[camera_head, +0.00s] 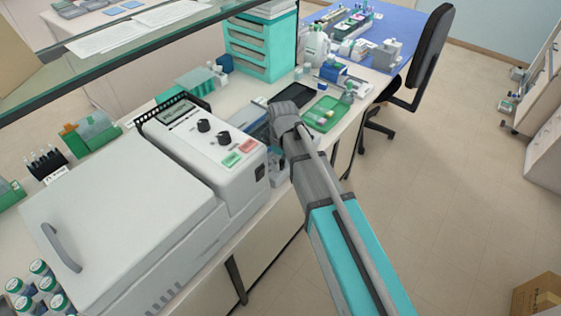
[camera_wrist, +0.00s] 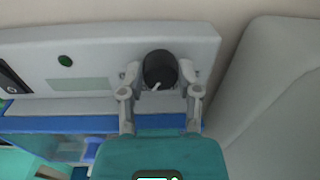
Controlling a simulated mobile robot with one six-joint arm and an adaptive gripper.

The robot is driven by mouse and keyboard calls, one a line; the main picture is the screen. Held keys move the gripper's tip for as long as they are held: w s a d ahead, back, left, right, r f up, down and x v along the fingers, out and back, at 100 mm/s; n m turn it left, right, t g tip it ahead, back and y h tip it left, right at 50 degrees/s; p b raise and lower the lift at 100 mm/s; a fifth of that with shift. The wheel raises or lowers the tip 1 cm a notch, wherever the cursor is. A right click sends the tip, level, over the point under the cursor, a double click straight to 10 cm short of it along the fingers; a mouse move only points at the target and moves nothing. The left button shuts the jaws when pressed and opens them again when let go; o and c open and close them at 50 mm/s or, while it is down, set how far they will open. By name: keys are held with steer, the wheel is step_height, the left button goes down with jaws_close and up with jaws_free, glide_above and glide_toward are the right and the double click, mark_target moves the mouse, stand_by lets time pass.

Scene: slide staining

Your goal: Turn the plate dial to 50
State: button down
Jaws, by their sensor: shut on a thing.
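The plate dial (camera_wrist: 158,64) is a black round knob with a white pointer mark, on a light grey front panel (camera_wrist: 110,52) in the wrist view. The mark points towards the lower left of that picture. I cannot read any scale or number around it. My gripper (camera_wrist: 160,76) has one finger on each side of the dial and is shut on it. In the head view my arm's end reaches down beside the large white machine, and the dial and fingertips are hidden there.
The panel also carries a green round light (camera_wrist: 65,61) and a dark switch (camera_wrist: 12,80). The large white machine (camera_head: 130,220), with its own two black knobs, stands left of my arm. A green tray (camera_head: 322,117) lies to the right. Open floor is on the right.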

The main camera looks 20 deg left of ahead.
mark_target(282, 161)
steer(key=shift+n, duration=0.7)
steer(key=shift+c, duration=1.5)
jaws_free()
steer(key=shift+m, duration=0.3)
steer(key=m, duration=0.4)
steer(key=shift+m, duration=0.4)
steer(key=shift+r+p, duration=0.3)
steer(key=shift+p, duration=0.1)
step_height(282, 161, up, 13)
steer(key=p, duration=1.3)
steer(key=shift+w+d, duration=0.2)
